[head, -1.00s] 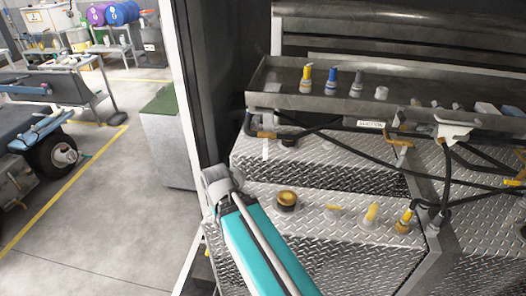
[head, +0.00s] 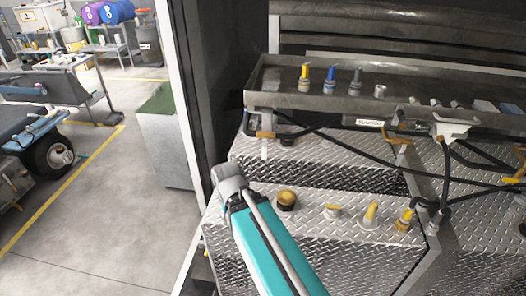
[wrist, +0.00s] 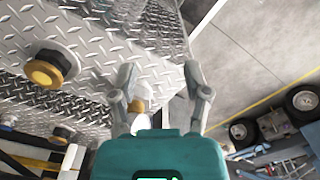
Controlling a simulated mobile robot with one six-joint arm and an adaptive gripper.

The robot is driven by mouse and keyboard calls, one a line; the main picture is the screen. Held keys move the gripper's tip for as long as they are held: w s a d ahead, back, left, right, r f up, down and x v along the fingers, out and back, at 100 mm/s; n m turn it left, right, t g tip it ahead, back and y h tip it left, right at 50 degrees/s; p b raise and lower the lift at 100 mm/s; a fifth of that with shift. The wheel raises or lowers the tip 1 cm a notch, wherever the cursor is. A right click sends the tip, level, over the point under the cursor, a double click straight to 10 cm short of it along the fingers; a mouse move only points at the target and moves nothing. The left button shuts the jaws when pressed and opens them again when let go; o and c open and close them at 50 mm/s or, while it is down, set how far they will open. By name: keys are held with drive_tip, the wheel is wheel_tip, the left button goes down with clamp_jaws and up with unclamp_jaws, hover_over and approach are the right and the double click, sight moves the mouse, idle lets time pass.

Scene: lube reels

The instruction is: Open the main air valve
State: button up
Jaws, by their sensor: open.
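My gripper (wrist: 161,72) is open in the wrist view, its two grey fingers apart. A small yellow and white part (wrist: 143,92) shows beside the left finger, partly hidden by it; I cannot tell whether it is a valve. In the head view my teal arm reaches up from the bottom, and its fingers are hidden. A yellow valve handle (head: 265,134) is on the left end of the tray's pipework, and another yellow handle (head: 398,140) is further right. No readable label marks either as the main air valve.
Diamond-plate tanks (head: 310,240) carry a yellow-brown cap (head: 287,198) and several yellow fittings. A metal tray (head: 410,112) with nozzles and black hoses is above. A dark cabinet post stands at the left. Open floor (head: 110,220) lies further left.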

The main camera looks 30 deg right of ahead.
drive_tip(key=n+t+h+b, duration=1.3)
drive_tip(key=n+b, duration=0.5)
drive_tip(key=n, duration=0.9)
approach(263, 151)
drive_tip(key=v, duration=0.2)
drive_tip(key=shift+s+a+r, duration=0.15)
drive_tip(key=shift+s+a, duration=0.1)
drive_tip(key=shift+w+d, duration=0.1)
drive_tip(key=x, duration=1.3)
drive_tip(key=shift+w+d+f, duration=0.15)
drive_tip(key=shift+d+f, duration=0.1)
drive_tip(key=shift+c, duration=0.2)
